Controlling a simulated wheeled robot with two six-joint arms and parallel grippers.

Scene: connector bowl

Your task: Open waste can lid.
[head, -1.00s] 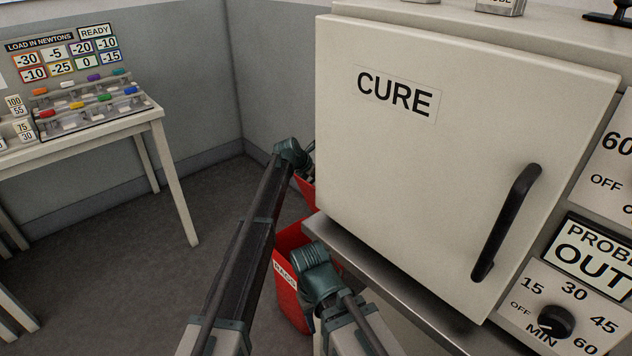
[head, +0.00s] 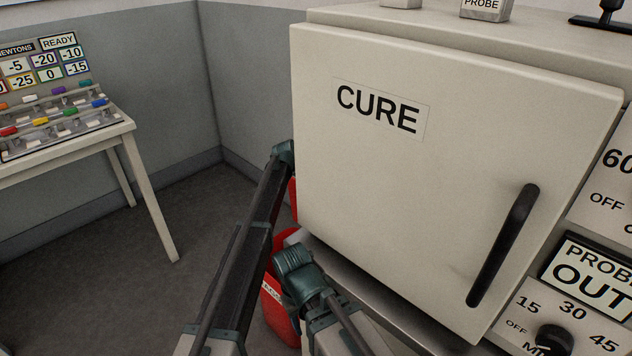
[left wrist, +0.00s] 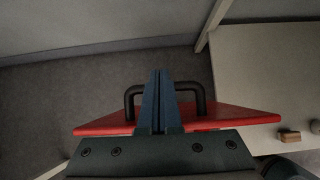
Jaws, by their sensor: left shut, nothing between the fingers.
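A red lid or panel (left wrist: 100,125) with a black bar handle (left wrist: 200,100) shows in the left wrist view. My left gripper (left wrist: 163,75) is shut and empty, and its fingers overlap the middle of the handle in that view. I cannot tell whether they touch it. In the head view a red can (head: 283,322) with a white label stands low beside the oven, partly hidden by my arm. More red (head: 293,198) shows farther back behind the oven's edge. I cannot tell whether the lid is raised. My grippers are hidden in the head view.
A large cream oven (head: 385,190) marked CURE, with a black door handle (head: 503,245), fills the right, close to my arms. A table (head: 120,140) with coloured pieces stands at the left. Grey floor (head: 110,270) is clear between. A small brown block (left wrist: 289,136) sits on a pale surface.

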